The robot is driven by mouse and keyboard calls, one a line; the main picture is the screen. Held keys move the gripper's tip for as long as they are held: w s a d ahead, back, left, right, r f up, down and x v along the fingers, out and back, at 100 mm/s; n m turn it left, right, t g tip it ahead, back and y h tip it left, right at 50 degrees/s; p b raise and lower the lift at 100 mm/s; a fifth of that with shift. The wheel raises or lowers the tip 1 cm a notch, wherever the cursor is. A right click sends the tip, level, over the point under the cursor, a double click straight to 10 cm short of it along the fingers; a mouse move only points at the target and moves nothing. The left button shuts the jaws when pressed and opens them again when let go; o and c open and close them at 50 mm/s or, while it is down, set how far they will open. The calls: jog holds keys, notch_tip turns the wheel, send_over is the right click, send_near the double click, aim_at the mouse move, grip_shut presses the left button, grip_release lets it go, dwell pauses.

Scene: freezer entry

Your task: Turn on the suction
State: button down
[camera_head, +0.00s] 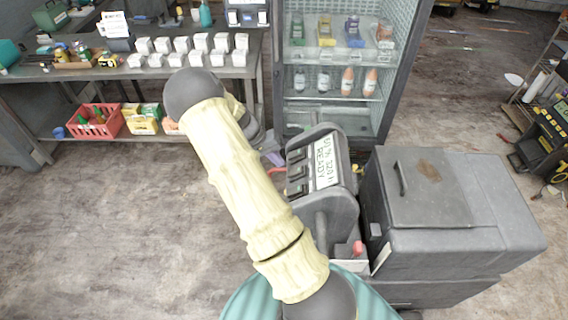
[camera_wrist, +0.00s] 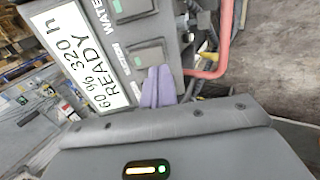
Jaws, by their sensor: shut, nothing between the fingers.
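The grey control unit (camera_head: 335,190) has a white display reading "60% 320 h READY" and a column of dark switches on its left side in the head view. In the wrist view the display (camera_wrist: 85,50) shows beside a switch marked "WATER" (camera_wrist: 130,8). A second dark switch (camera_wrist: 148,53) with a green patch sits below it; its small label is hard to read. My gripper (camera_wrist: 158,72), with purple fingers, is shut and empty. Its tips are at the lower edge of this second switch; I cannot tell whether they touch. The gripper also shows in the head view (camera_head: 273,159).
A red hose or handle (camera_wrist: 212,62) curves close to the right of the fingers in the wrist view. A grey lidded chest (camera_head: 430,190) stands right of the unit. A glass-front cabinet (camera_head: 340,70) and a workbench (camera_head: 100,70) stand behind. Floor at left is clear.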

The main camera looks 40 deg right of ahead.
aim_at(290, 172)
jog(key=p+x, duration=0.2)
jog(key=x, duration=0.2)
jog(key=shift+d+f, duration=0.1)
jog(key=shift+f, duration=0.1)
jog(key=shift+s+f+b, duration=0.1)
jog(key=shift+f+b, duration=0.15)
jog(key=shift+b, duration=0.35)
jog(key=shift+r, duration=0.1)
jog(key=shift+r+p, duration=0.45)
jog(key=shift+r, duration=0.3)
